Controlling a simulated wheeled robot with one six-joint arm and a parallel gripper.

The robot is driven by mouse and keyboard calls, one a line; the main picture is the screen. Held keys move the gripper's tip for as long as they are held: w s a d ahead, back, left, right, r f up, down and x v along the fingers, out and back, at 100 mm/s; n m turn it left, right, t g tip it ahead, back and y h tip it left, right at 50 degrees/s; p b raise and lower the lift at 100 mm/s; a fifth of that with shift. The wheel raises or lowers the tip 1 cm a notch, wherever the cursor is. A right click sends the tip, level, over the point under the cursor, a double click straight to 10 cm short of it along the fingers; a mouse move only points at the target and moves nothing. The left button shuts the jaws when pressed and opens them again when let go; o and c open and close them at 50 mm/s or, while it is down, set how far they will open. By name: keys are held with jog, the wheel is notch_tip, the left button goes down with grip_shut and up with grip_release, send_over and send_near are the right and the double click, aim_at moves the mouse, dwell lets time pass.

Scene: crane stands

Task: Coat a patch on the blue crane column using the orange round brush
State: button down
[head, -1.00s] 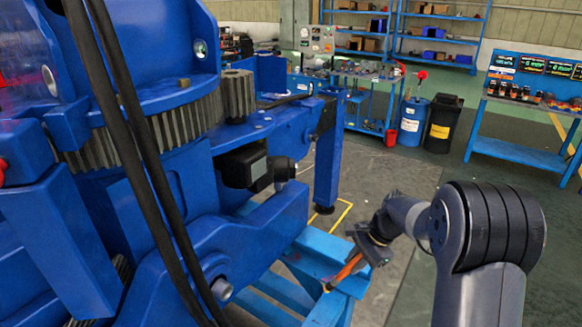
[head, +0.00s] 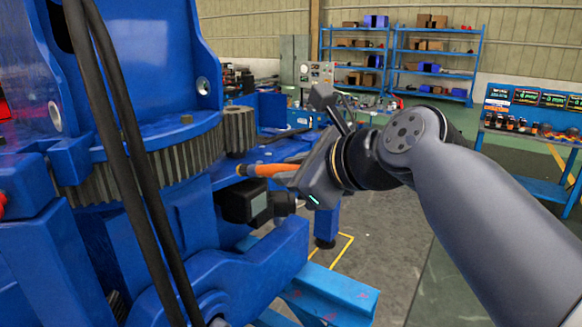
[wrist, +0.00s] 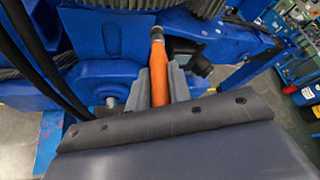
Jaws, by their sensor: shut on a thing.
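The orange round brush (head: 265,170) is in my gripper (head: 292,172), its tip pointing left toward the blue crane. In the wrist view the orange brush handle (wrist: 159,78) stands between the two grey jaws of my gripper (wrist: 160,82), with its dark ferrule and pale tip pointing away. The blue crane column (head: 150,50) rises at the left, above a toothed gear ring. The brush looks apart from the column, in front of the black motor area; its exact depth is hard to tell. I cannot make out a marked patch.
Two black hoses (head: 125,150) hang down in front of the crane. A black motor (head: 245,200) sits just below the brush. A blue stand (head: 330,295) is below my arm. Blue shelves (head: 435,50) and a workbench (head: 530,140) stand behind, with open floor between.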

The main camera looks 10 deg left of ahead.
jog(key=shift+s+a+r, duration=0.3)
jog(key=shift+s+r, duration=0.1)
jog(key=shift+r, duration=0.05)
jog(key=shift+w+a+p, duration=0.15)
jog(key=shift+a+p, duration=0.7)
jog(key=shift+a, duration=1.9)
